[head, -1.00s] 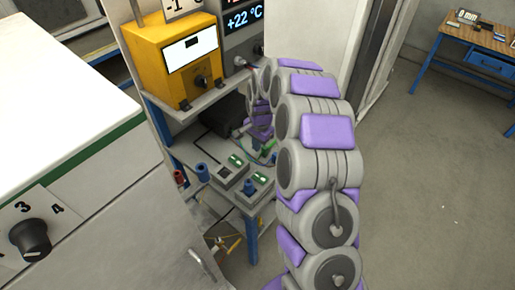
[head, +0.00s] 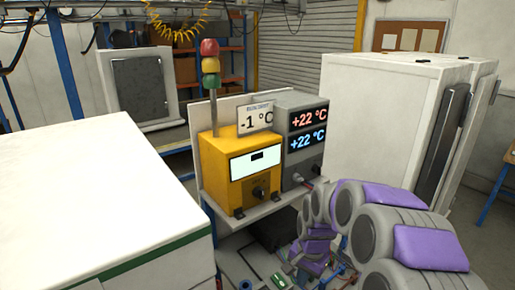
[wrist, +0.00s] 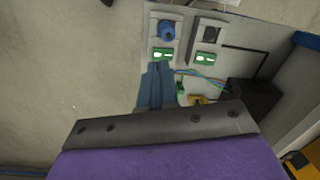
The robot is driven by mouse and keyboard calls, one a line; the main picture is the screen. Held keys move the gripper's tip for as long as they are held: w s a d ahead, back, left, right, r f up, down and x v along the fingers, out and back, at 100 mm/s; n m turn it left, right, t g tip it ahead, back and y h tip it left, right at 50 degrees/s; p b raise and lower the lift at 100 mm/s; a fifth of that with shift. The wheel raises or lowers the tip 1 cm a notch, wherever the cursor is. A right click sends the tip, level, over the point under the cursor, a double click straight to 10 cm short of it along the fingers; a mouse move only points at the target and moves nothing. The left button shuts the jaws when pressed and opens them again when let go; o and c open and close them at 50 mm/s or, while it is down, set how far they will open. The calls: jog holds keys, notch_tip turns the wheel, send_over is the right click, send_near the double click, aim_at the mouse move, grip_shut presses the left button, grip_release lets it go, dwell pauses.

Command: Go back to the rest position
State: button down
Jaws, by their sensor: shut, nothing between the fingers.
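My gripper (wrist: 157,68) shows in the wrist view as two blue fingers side by side, closed together with nothing between them. The fingertips appear just below a grey charger module with a blue knob (wrist: 166,30) and a green-lit display. A second grey module (wrist: 208,33) with a dark square socket and a green display stands to its right. I cannot tell how far the fingers are above the shelf. In the head view my purple and grey arm bends down toward the lower shelf, and the gripper cannot be made out clearly there.
A yellow box (head: 245,170) and a grey unit with temperature displays (head: 302,145) stand on the upper shelf. A white cabinet (head: 90,190) is at left, a tall white cabinet (head: 385,105) at right. Thin coloured wires (wrist: 190,75) and a black box (wrist: 256,97) lie near the fingers.

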jog(key=s+r+n+g+b, duration=0.1)
jog(key=s+r+n, duration=0.2)
jog(key=s, duration=1.4)
jog(key=s+d+r+n+g+h+b, duration=0.1)
jog(key=s+r+n, duration=0.2)
jog(key=s, duration=1.3)
jog(key=shift+s+n+b, duration=0.35)
jog(key=shift+n, duration=0.25)
jog(key=shift+a, duration=0.1)
